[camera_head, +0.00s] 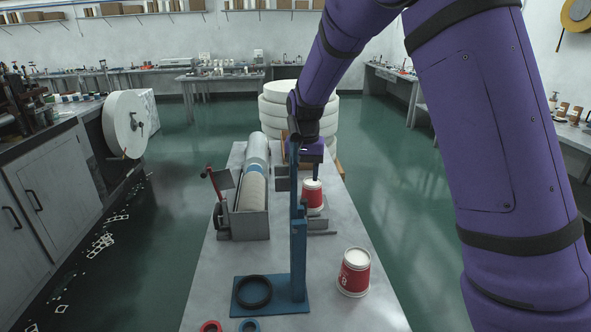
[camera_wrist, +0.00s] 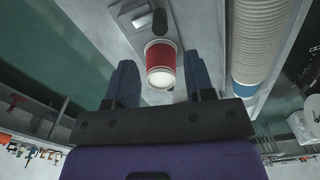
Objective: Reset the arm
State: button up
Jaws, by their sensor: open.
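My arm reaches down over the grey worktable, and my gripper (camera_head: 313,170) is above a red-and-white cup (camera_head: 312,197) in the head view. In the wrist view my gripper (camera_wrist: 161,64) is open, its two blue fingers spread wide. The same cup (camera_wrist: 160,62) shows between and beyond the fingertips, with a gap on each side. The cup seems to stand on a grey metal fixture (camera_head: 322,232). A blue upright post partly hides the gripper and cup in the head view.
A second red-and-white cup (camera_head: 354,272) stands upright on the worktable (camera_head: 255,262). The blue post (camera_head: 298,255) has a base with a black ring (camera_head: 254,291). A roll holder (camera_head: 249,222) with long white cups stacked lies left. White reels (camera_head: 280,113) stand behind.

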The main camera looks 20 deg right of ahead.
jog(key=s+d+r+n+t+y, duration=0.1)
jog(key=s+d+r, duration=0.2)
jog(key=s+r, duration=0.5)
jog(key=s+d+r+n+t, duration=0.1)
jog(key=s+d+r, duration=0.2)
jog(key=s+r, duration=0.5)
jog(key=s+d+r+n+t+h, duration=0.1)
jog(key=s+d+n+t, duration=0.1)
jog(key=s, duration=1.7)
jog(key=shift+d+t, duration=0.15)
jog(key=shift+t, duration=0.45)
jog(key=shift+w+r, duration=0.15)
